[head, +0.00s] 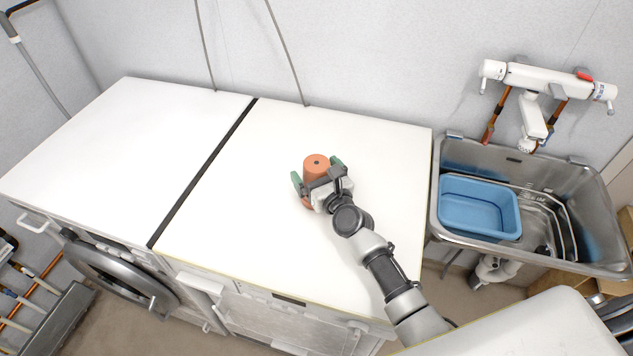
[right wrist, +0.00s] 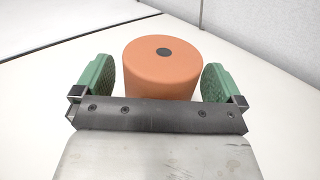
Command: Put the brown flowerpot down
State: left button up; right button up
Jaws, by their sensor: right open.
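The brown flowerpot (head: 316,164) stands upside down on the white top of the right-hand machine (head: 370,150), its base with a dark hole facing up. My right gripper (head: 317,176) is open around it, with one green finger on each side. In the right wrist view the flowerpot (right wrist: 163,68) sits between the two fingers, with a visible gap on the right and a narrower one on the left. The pot's lower part is hidden behind the gripper body. My left gripper is not in view.
A second white top (head: 120,140) lies to the left, past a dark gap (head: 205,170). A metal sink (head: 590,220) with a blue basin (head: 478,206) and a wall tap (head: 540,80) are at the right. The white tops are otherwise clear. A wall stands behind.

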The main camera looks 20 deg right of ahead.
jog(key=c, duration=1.1)
jog(key=shift+c, duration=1.1)
jog(key=shift+r, duration=0.15)
